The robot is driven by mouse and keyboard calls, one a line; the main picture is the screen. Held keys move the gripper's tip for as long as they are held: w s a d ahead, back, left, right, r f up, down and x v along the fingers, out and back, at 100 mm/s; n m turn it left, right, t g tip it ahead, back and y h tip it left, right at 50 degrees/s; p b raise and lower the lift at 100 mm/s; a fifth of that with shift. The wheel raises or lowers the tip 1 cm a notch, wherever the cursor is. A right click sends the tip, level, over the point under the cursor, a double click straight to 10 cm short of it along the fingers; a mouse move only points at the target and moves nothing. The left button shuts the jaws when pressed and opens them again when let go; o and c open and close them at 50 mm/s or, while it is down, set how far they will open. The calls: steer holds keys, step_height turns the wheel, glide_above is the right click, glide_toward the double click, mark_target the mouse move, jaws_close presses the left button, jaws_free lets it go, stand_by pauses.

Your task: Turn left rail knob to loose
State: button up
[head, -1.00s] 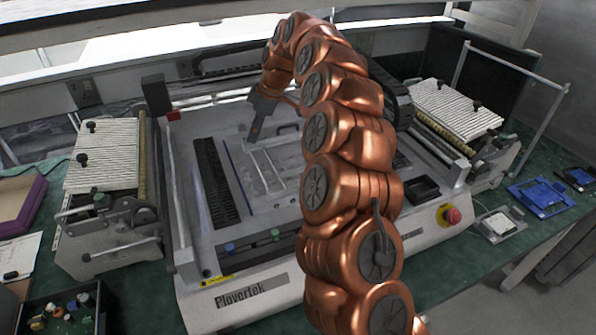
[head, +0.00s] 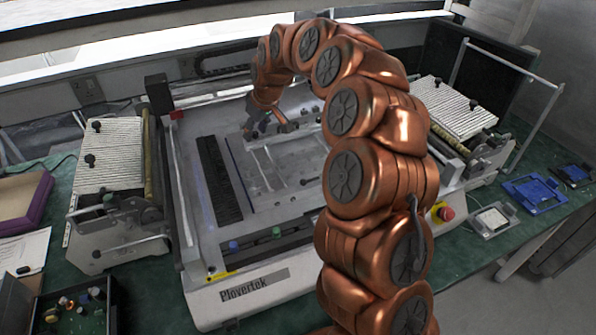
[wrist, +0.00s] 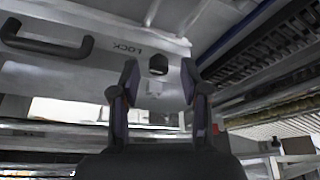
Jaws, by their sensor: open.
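A small dark knob (wrist: 158,64) sits on a grey metal panel in the wrist view, beside an upside-down LOCK label (wrist: 126,48). The fingertips of my gripper (wrist: 159,82) are apart on either side below it, with nothing between them. I cannot tell whether they touch the panel. In the head view my gripper (head: 268,128) is low over the back part of the grey Plovertek machine (head: 240,291). The knob by the gripper is too small to make out there. A blue knob (head: 233,245) and a green knob (head: 276,232) stand on the machine's front rail.
A black bar handle (wrist: 45,45) is on the panel left of the knob in the wrist view. Ribbed feeder units (head: 110,155) flank the machine. A red stop button (head: 446,213) is at its front right. A parts bin (head: 75,305) stands at the front left.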

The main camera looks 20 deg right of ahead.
steer(key=m+h+p, duration=0.1)
steer(key=m, duration=0.2)
steer(key=m+h+p, duration=0.1)
steer(key=m, duration=0.1)
steer(key=shift+a+m+t, duration=0.1)
steer(key=shift+m+t, duration=0.2)
steer(key=shift+m, duration=0.1)
steer(key=m+h+p, duration=0.2)
steer(key=m, duration=0.3)
steer(key=shift+a+r, duration=0.1)
steer(key=shift+a, duration=0.05)
steer(key=b+v, duration=0.3)
steer(key=v, duration=0.4)
steer(key=s+d+n+g, duration=0.2)
steer(key=s+n+g, duration=0.1)
steer(key=s, duration=2.3)
steer(key=shift+d+r+g+y, duration=0.2)
steer(key=shift+r+g+y, duration=0.1)
steer(key=shift+g+y, duration=0.15)
steer(key=s+f+n+g+y, duration=0.1)
steer(key=s+f, duration=0.3)
steer(key=s, duration=1.7)
steer(key=shift+a+n+g, duration=0.4)
steer(key=shift+n+g, duration=0.35)
steer(key=shift+n, duration=0.05)
